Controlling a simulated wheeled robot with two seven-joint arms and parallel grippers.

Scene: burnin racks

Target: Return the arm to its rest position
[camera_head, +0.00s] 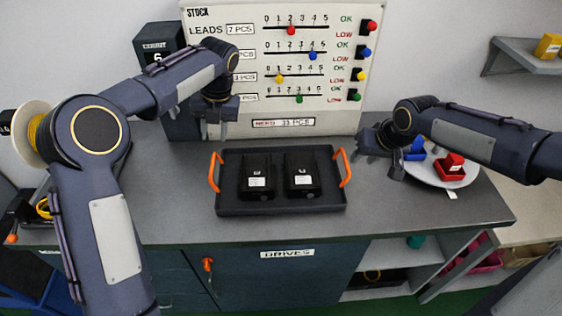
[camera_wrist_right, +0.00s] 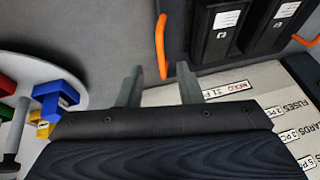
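My left gripper (camera_head: 215,130) hangs fingers down in the head view, in front of the board, above the worktop behind the tray's left part. Its fingers look apart with nothing between them. My right gripper (camera_head: 381,165) is low over the worktop, between the tray and the round plate. In the right wrist view its two fingers (camera_wrist_right: 159,86) are apart and empty. The dark tray (camera_head: 280,209) with orange handles stands on the worktop. It holds two black drives, a left one (camera_head: 257,183) and a right one (camera_head: 302,180), each with white labels.
A white round plate (camera_head: 432,178) with a blue piece (camera_head: 414,150) and a red piece (camera_head: 450,167) is right of my right gripper. The stock board (camera_head: 340,105) stands behind. A cable spool (camera_head: 30,135) is at far left. The front worktop is clear.

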